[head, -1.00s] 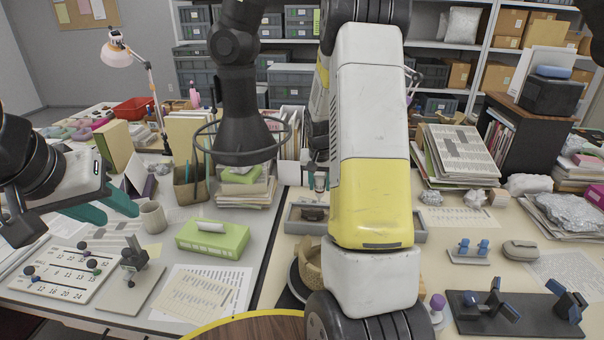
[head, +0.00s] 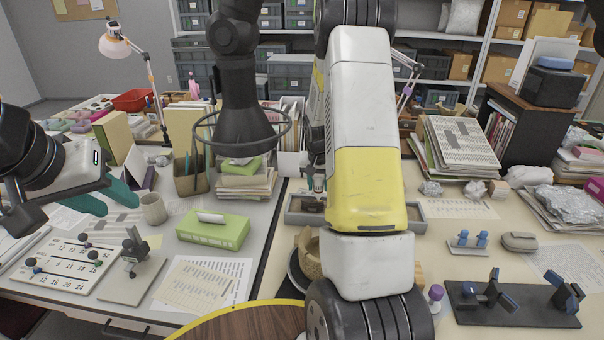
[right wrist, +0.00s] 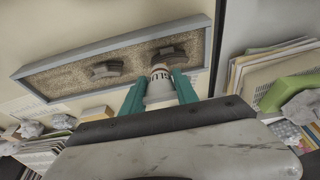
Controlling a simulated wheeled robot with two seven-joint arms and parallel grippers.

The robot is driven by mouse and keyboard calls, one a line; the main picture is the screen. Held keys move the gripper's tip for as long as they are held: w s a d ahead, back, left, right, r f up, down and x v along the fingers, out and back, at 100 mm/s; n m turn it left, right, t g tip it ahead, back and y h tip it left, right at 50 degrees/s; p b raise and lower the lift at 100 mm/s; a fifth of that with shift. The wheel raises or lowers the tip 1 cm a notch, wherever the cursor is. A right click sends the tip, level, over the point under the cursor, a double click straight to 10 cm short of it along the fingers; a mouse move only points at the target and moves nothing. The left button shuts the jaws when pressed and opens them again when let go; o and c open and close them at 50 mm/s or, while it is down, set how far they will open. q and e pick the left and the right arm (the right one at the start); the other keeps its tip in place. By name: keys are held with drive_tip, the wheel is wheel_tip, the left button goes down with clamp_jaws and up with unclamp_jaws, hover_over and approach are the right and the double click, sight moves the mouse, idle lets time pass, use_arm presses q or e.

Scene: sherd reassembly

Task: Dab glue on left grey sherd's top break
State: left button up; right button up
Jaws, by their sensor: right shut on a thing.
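The sand tray (right wrist: 110,65) holds two grey sherds, well apart. The left grey sherd (right wrist: 170,52) appears on the right in the turned right wrist view; it also shows in the head view (head: 313,206). The other grey sherd (right wrist: 106,69) is hidden behind my right arm in the head view. My right gripper (right wrist: 160,82) is shut on a white glue bottle (right wrist: 160,90). The bottle's end overlaps the near side of the left sherd; I cannot tell whether they touch. My left gripper (head: 121,208) is open and empty above the left table.
A bowl-like pot (head: 308,255) sits nearer me, partly hidden by my right arm. Clamps on a dark board (head: 510,304) lie at the right.

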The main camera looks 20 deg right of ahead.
drive_tip(key=a, duration=0.2)
drive_tip(key=w, duration=0.1)
drive_tip(key=shift+a+r, duration=0.3)
drive_tip(key=shift+a, duration=0.1)
drive_tip(key=shift+w+a+f, duration=0.1)
drive_tip(key=shift+a, duration=0.05)
drive_tip(key=shift+c, duration=1)
drive_tip(key=w+v, duration=0.1)
drive_tip(key=v, duration=0.6)
drive_tip(key=shift+a+r, duration=0.4)
drive_tip(key=shift+r, duration=0.1)
drive_tip(key=shift+s, duration=0.25)
